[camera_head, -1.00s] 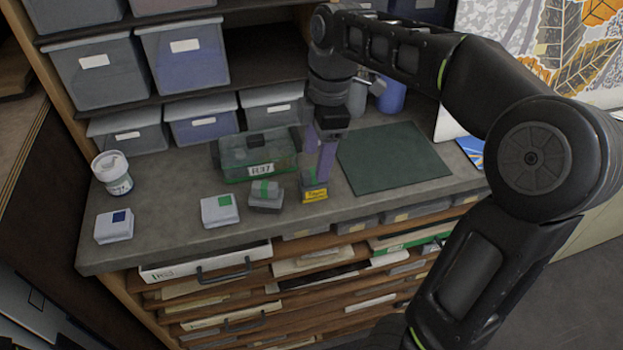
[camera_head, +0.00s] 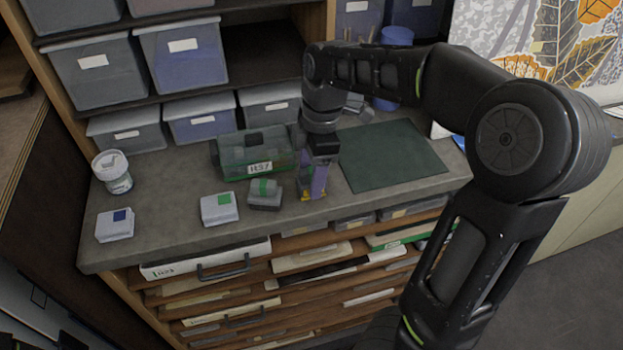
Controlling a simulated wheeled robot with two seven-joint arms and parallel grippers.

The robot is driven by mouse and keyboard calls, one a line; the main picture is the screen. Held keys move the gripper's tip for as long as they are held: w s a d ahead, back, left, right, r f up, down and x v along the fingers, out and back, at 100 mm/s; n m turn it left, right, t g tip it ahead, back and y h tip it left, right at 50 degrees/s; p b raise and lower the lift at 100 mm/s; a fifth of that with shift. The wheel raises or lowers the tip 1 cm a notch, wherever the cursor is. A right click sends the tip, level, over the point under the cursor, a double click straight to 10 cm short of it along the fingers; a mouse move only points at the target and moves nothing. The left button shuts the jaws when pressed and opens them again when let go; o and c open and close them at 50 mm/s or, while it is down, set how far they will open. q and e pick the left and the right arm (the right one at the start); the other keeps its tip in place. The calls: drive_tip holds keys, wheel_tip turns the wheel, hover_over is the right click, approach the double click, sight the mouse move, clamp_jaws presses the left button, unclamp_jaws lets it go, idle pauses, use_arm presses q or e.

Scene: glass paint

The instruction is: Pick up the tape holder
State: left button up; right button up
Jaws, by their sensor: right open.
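My right gripper (camera_head: 313,184) points down over the counter, its fingers open around or just above a small object with a yellow label (camera_head: 307,197). The fingers hide most of this object, and I cannot tell whether they touch it. Just left of it is a small grey block with a green band (camera_head: 264,195), standing free on the counter. Which of the two is the tape holder is not clear from this view. My left gripper is not in view.
Behind the block stands a clear green-tinted box (camera_head: 240,160) with a label. White boxes with a green square (camera_head: 219,210) and a blue square (camera_head: 114,226), and a white tub (camera_head: 113,173), are to the left. A dark green mat (camera_head: 385,156) lies right. Bins fill the shelves.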

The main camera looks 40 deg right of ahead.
wheel_tip(320, 180, down, 2)
drive_tip(key=shift+a+f, duration=0.1)
drive_tip(key=shift+a, duration=0.05)
drive_tip(key=shift+c, duration=0.4)
clamp_jaws()
idle(0.6)
